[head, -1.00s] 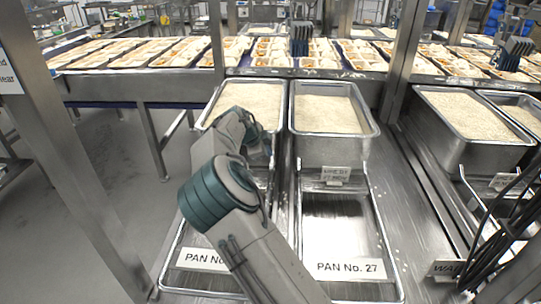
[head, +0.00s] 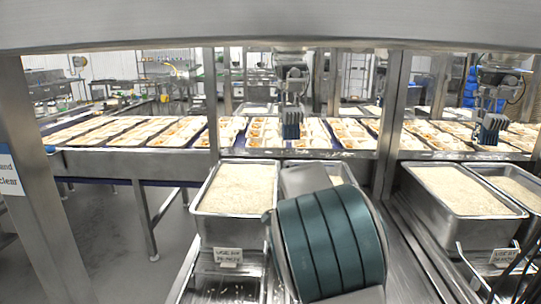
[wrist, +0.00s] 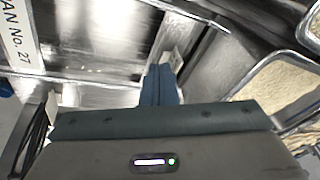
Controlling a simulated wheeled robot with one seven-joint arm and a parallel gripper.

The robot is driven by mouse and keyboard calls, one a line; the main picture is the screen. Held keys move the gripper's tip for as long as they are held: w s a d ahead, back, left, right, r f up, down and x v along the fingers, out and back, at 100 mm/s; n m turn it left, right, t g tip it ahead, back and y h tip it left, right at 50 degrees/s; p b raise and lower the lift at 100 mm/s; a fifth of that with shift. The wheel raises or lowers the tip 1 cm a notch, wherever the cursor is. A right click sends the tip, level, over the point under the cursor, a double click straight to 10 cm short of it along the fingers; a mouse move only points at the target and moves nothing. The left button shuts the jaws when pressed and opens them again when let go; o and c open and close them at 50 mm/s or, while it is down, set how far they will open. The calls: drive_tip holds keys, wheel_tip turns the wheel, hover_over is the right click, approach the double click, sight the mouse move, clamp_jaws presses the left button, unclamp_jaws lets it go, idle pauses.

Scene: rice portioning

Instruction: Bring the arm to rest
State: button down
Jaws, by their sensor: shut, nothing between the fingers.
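My gripper shows in the wrist view (wrist: 160,86) as blue fingers pressed together, with nothing between them. It is over the bare steel surface near the PAN No. 27 label (wrist: 18,38). In the head view, my arm's grey and teal links fill the lower middle, and the gripper is hidden behind or below them.
A steel pan of rice (head: 237,188) stands left of my arm. A second pan (head: 345,172) is mostly hidden by the arm. More rice pans (head: 460,190) stand on the right beside a steel post (head: 392,115). A conveyor of meal trays (head: 265,135) runs behind.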

drive_tip(key=s+d+r+n+p, duration=0.1)
drive_tip(key=s+n, duration=0.3)
drive_tip(key=s, duration=0.6)
drive_tip(key=s+d+r+n+y+p, duration=0.1)
drive_tip(key=s+n, duration=0.4)
drive_tip(key=s, duration=0.5)
drive_tip(key=s+d+r+n+y+p, duration=0.1)
drive_tip(key=s+d+r+n+p, duration=0.1)
drive_tip(key=s, duration=0.8)
wheel_tip(320, 180, up, 2)
drive_tip(key=shift+s+d+r+n+p, duration=0.1)
drive_tip(key=shift+s+d+n+p, duration=0.25)
drive_tip(key=shift+d+n, duration=0.7)
drive_tip(key=shift+s+a, duration=0.15)
drive_tip(key=shift+a, duration=0.05)
